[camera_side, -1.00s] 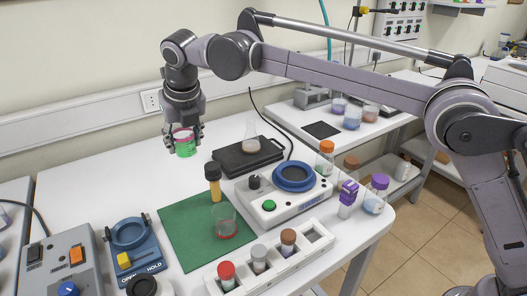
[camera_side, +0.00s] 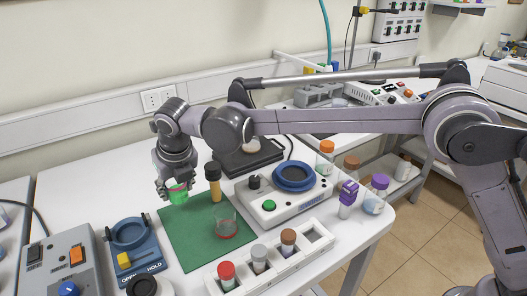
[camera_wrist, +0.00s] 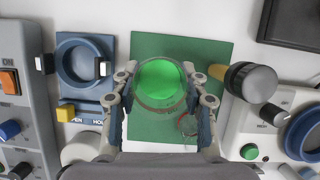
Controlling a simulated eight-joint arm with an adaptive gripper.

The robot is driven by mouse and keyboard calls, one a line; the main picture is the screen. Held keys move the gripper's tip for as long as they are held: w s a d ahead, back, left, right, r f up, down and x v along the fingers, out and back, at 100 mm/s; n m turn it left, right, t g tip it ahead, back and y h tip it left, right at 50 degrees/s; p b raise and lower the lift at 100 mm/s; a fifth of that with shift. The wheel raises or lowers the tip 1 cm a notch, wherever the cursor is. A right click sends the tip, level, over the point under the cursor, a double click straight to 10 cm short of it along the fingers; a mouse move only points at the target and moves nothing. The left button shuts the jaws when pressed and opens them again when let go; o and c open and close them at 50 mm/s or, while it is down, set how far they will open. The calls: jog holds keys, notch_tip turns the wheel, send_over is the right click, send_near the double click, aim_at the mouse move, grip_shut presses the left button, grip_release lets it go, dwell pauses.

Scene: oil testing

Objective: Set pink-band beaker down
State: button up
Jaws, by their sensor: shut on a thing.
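My gripper (camera_side: 176,190) is shut on a clear beaker with bright green liquid (camera_side: 178,196). In the side view it holds the beaker upright or nearly so, over the back left corner of the green mat (camera_side: 190,245). The wrist view shows the beaker (camera_wrist: 160,82) between both fingers (camera_wrist: 162,95), with the mat (camera_wrist: 215,55) behind it. A pink band on it showed earlier; now I cannot make it out clearly. Whether its base touches anything is hidden. A second clear beaker with a red band (camera_side: 226,222) stands on the mat, partly covered in the wrist view.
A yellow bottle with a black cap (camera_side: 213,183) stands close to the right of my gripper. A blue ring holder (camera_side: 132,245) is left of the mat. A white device with a blue dish (camera_side: 293,175) and a white vial rack (camera_side: 270,262) stand right and in front.

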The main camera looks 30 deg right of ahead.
aim_at(180, 191)
jog(key=shift+f, duration=2.8)
jog(key=shift+f, duration=0.15)
jog(key=o, duration=1.2)
jog(key=v, duration=1.2)
jog(key=shift+r, duration=0.25)
jog(key=shift+w, duration=0.1)
